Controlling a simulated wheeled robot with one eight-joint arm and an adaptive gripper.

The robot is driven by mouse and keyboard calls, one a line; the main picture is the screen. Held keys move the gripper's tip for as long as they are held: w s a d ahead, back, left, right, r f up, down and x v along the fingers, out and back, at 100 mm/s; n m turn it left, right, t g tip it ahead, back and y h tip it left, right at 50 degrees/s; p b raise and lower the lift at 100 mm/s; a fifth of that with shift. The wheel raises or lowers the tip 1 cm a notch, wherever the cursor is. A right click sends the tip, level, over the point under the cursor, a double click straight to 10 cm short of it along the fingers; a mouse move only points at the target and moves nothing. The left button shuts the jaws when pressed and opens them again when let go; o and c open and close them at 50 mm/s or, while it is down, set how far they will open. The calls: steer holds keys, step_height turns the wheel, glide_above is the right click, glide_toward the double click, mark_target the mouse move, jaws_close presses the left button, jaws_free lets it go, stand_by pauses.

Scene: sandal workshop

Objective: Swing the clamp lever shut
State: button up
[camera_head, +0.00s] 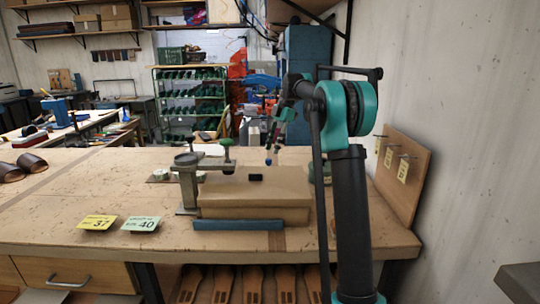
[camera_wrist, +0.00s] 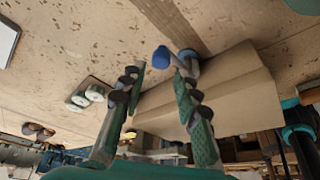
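A grey metal clamp (camera_head: 187,182) with a green-topped screw (camera_head: 227,152) stands at the left of a stack of brown blocks (camera_head: 255,200) on the bench. A blue-ended handle (camera_wrist: 162,56), which looks like the lever, joins a grey metal part (camera_wrist: 187,62) beside the brown block in the wrist view. My gripper (camera_head: 272,148) is above and behind the blocks in the head view. In the wrist view its green fingers (camera_wrist: 159,72) are apart, with the blue end between their tips in the picture. I cannot tell whether they touch it.
A blue bar (camera_head: 238,224) lies in front of the blocks. Yellow (camera_head: 97,222) and green (camera_head: 141,223) number cards lie front left. A pegboard (camera_head: 402,175) leans at the right. Round pads (camera_wrist: 88,95) sit on a small tray. The bench's left part is largely clear.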

steer(key=v, duration=0.7)
steer(key=shift+r, duration=0.2)
